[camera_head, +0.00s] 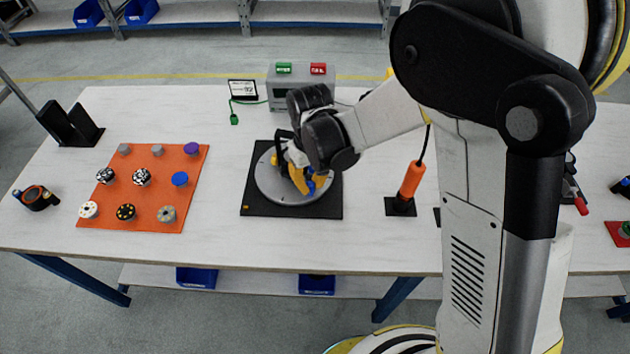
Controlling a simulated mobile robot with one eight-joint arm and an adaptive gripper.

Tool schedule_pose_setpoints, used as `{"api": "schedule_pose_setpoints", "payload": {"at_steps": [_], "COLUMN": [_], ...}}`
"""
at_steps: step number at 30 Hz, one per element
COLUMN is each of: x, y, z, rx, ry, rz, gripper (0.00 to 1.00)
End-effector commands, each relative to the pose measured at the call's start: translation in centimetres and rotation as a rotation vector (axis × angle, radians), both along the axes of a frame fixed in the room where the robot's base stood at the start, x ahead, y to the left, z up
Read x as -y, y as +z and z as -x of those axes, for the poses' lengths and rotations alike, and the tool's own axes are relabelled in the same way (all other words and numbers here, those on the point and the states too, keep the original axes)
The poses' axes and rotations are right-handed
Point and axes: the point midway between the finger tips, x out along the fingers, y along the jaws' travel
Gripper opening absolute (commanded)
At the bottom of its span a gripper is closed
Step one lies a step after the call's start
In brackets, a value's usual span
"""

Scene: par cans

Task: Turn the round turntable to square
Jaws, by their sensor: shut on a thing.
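The round turntable (268,190) is a grey disc on a black square base plate (260,209) in the middle of the table. My gripper (305,182) is over the disc's right half, pointing down. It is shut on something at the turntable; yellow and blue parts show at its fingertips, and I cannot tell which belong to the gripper. My wrist hides much of the disc's right and far side. I cannot make out how the disc is turned against the plate.
An orange mat (152,204) with several round knobs lies to the left. A grey box (285,78) with green and red tops stands behind, beside a small display (243,90). An orange-handled tool (411,180) stands upright to the right. Bare table lies between mat and turntable.

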Motion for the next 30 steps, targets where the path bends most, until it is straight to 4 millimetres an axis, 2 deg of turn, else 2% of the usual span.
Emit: {"api": "schedule_pose_setpoints", "payload": {"at_steps": [12,30], "x": [-1.8,-4.6], "y": [-0.1,-0.1], "z": [1.0,1.5], "rx": [-0.004,-0.004], "ry": [-0.205,-0.504], "rz": [0.001,0.001], "gripper": [0.0,0.0]}}
